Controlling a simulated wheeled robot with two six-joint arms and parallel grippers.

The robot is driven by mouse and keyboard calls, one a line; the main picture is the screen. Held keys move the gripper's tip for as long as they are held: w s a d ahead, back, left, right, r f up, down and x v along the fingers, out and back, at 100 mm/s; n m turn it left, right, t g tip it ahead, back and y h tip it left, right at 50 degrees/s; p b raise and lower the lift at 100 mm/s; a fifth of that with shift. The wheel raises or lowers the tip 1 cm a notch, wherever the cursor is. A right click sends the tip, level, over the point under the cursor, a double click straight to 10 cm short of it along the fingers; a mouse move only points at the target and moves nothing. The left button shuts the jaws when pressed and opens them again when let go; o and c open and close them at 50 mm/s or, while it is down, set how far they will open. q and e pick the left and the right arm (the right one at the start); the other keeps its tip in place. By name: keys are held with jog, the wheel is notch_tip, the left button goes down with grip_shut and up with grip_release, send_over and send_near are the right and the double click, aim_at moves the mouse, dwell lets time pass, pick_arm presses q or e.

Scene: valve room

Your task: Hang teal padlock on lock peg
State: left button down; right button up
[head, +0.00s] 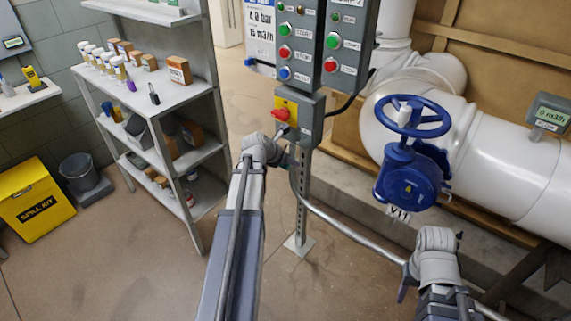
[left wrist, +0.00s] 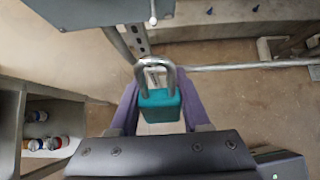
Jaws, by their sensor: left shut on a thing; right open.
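The teal padlock (left wrist: 160,106) is upright between the purple fingers of my left gripper (left wrist: 157,98), which is shut on it. Its silver shackle loops out ahead of the fingers. A thin pale rod with a rounded tip, seemingly the lock peg (left wrist: 152,17), sticks out beside the grey box, ahead of the shackle and apart from it in the picture. In the head view my left wrist (head: 262,150) is just below the red-and-yellow switch and hides the padlock. My right gripper (head: 407,284) is open and empty at the lower right, with its fingers partly hidden.
The switch box (head: 299,116) hangs on a metal post (head: 302,200) under the button panels. A shelf unit (head: 180,95) with bottles and boxes stands at left. A blue valve wheel (head: 411,117) and white pipes are at right. A rail (head: 345,229) runs past the post.

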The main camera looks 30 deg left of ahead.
pick_arm(q)
jog(key=shift+w+d+f, duration=0.1)
jog(key=shift+w, duration=0.75)
jog(key=shift+w, duration=0.7)
dwell(0.4)
jog(key=shift+w+d, duration=0.1)
jog(key=shift+w, duration=0.25)
jog(key=shift+w, duration=0.3)
dwell(0.3)
jog(key=shift+w+f, duration=0.1)
jog(key=shift+w, duration=0.5)
jog(key=shift+b+x, duration=0.8)
dwell(0.8)
dwell(0.3)
jog(key=shift+c, duration=1.4)
grip_release()
